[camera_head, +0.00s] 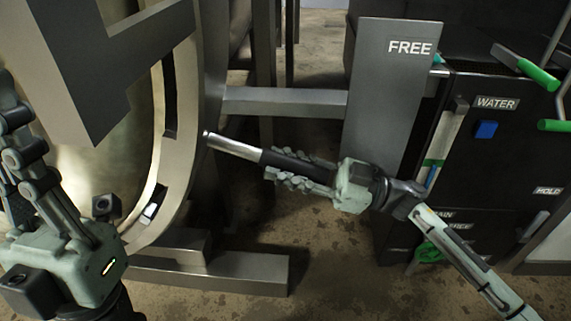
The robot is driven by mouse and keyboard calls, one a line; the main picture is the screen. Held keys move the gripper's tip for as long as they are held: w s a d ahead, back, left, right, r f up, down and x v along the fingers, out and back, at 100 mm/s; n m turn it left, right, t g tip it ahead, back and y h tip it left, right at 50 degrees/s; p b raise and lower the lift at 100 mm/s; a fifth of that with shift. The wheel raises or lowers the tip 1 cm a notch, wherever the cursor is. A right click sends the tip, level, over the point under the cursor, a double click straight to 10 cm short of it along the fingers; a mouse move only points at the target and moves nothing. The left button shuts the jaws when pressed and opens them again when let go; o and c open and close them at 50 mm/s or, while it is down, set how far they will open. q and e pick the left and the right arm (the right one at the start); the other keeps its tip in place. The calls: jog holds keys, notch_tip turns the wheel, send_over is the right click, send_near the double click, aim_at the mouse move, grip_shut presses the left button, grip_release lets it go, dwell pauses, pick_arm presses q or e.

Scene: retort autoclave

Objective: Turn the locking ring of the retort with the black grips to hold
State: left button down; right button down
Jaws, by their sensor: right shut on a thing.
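The retort's large round door (115,160) fills the left, with the steel locking ring (186,165) curving around its right side. A bar with a bright metal end and a black grip (290,160) sticks out to the right of the ring. I cannot tell whether its metal end touches the ring. My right gripper (300,172) is shut around the black grip, fingers pointing left. My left gripper (40,180) is at the lower left in front of the door, fingers pointing up. Its fingertips are partly cut off by the picture edge, and I cannot tell whether it holds anything.
A grey plate marked FREE (395,90) stands right of the bar. Behind it is a black panel (490,150) with WATER and HOLD labels, a blue button (486,130) and green-handled levers (538,75). Steel beams (215,270) lie low by the door. Stained floor shows below.

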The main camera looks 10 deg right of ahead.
jog(key=c, duration=1.6)
grip_release()
jog(key=shift+s+a+f, duration=0.1)
jog(key=shift+a+f, duration=0.1)
jog(key=shift+f, duration=0.65)
jog(key=shift+o, duration=1.9)
jog(key=shift+r, duration=0.25)
jog(key=v, duration=1.2)
